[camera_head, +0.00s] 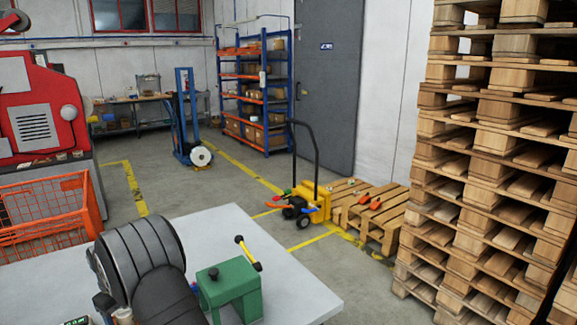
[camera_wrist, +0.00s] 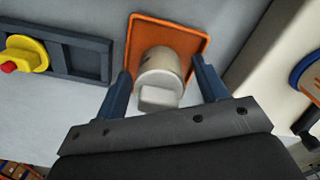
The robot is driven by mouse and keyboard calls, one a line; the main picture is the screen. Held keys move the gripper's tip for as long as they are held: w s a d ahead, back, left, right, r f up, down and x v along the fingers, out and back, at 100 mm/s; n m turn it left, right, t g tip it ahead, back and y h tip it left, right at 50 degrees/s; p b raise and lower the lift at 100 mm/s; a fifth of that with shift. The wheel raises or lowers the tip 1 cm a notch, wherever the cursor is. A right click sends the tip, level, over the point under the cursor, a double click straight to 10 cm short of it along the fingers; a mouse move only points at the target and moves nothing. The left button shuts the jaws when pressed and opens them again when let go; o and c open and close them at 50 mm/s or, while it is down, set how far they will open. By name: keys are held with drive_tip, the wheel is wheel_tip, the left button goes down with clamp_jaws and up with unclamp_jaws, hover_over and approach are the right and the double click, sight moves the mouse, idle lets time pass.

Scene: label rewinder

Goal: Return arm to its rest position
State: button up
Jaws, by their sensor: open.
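My gripper (camera_wrist: 161,70) shows in the wrist view with its two blue fingers apart. A pale, beige-white cylindrical object (camera_wrist: 162,75) with a white block-like front shows between the fingers. Gaps show on both sides of it, and it does not look gripped. An orange square tray or plate (camera_wrist: 192,28) with a raised rim lies behind the cylinder; I cannot tell their exact contact. In the head view the gripper cannot be made out.
A white-grey table (camera_head: 300,285) carries a green block-shaped device (camera_head: 228,292) with a yellow-and-black lever (camera_head: 247,253). A dark panel (camera_wrist: 85,55) with a yellow-and-red knob (camera_wrist: 22,55) is left of the fingers. An orange basket (camera_head: 45,205) stands beyond the table.

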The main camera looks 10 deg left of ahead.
drive_tip(key=r, duration=0.5)
drive_tip(key=shift+w+d, duration=0.25)
drive_tip(key=shift+d, duration=0.15)
drive_tip(key=w+d+r, duration=0.4)
drive_tip(key=d+r, duration=0.2)
drive_tip(key=d, duration=0.3)
drive_tip(key=s+d+f, duration=0.1)
drive_tip(key=d, duration=0.1)
drive_tip(key=s+d+f, duration=0.1)
drive_tip(key=s+d, duration=0.1)
drive_tip(key=d, duration=0.1)
drive_tip(key=s+d+f, duration=0.2)
drive_tip(key=d, duration=0.1)
drive_tip(key=shift+d+f, duration=0.1)
wheel_tip(320, 180, down, 4)
drive_tip(key=shift+r, duration=0.2)
drive_tip(key=shift+f, duration=0.5)
